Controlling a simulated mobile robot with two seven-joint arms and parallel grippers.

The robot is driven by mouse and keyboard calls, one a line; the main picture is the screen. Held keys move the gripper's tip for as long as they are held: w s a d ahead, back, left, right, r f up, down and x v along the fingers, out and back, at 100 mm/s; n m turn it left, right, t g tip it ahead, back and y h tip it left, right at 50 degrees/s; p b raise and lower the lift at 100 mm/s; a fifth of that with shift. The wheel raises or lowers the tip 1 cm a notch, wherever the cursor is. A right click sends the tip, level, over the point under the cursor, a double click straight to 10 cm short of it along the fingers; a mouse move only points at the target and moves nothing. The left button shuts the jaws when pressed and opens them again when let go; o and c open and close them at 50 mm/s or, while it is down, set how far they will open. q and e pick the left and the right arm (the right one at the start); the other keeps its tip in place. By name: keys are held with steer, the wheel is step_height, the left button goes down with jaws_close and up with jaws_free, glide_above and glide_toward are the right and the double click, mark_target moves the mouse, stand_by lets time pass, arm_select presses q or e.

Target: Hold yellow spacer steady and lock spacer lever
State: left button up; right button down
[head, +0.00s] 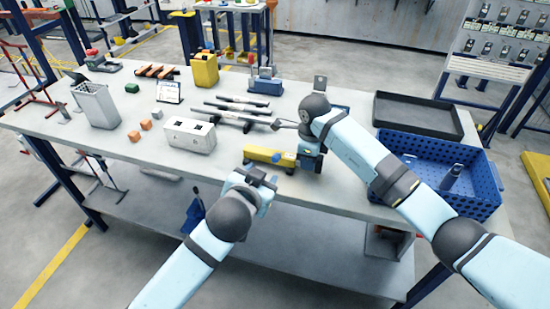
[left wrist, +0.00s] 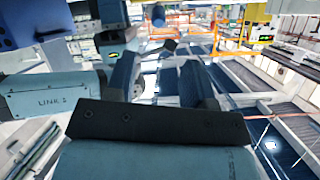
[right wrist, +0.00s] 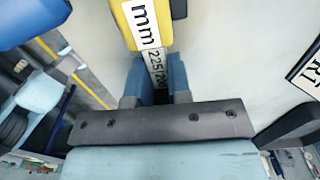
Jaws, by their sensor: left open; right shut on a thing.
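The yellow spacer (head: 258,154) lies along the front edge of the workbench. In the right wrist view the spacer (right wrist: 130,30) carries a white scale label, and its near end runs between my blue fingers. My right gripper (head: 308,157) is shut on that end; the right wrist view shows its fingers (right wrist: 153,78) on either side. A small blue part (head: 276,157) shows on the spacer, perhaps the lever; I cannot tell its position. My left gripper (head: 262,180) is open and empty, just in front of the spacer. Its fingers (left wrist: 160,72) stand apart in the left wrist view.
A white slotted box (head: 190,140) stands left of the spacer. Dark rods (head: 240,108) lie behind it. A blue perforated crate (head: 470,195) and a black tray (head: 415,112) are at the right. Orange cubes (head: 134,136) sit at the left. The floor in front is clear.

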mark_target(274, 162)
arm_select(q)
steer(key=shift+n, duration=0.5)
steer(key=x, duration=1.1)
steer(key=shift+w+d, duration=0.2)
steer(key=shift+w, duration=0.1)
jaws_close()
steer(key=shift+s+f, duration=0.1)
steer(key=shift+f, duration=0.15)
steer(key=shift+s+f+t+h, duration=0.1)
steer(key=shift+f+t+h, duration=0.15)
steer(key=shift+t, duration=0.35)
steer(key=shift+s+f+t+h, duration=0.15)
steer(key=shift+t+h, duration=0.1)
steer(key=shift+t, duration=0.35)
steer(key=shift+w+a, duration=0.1)
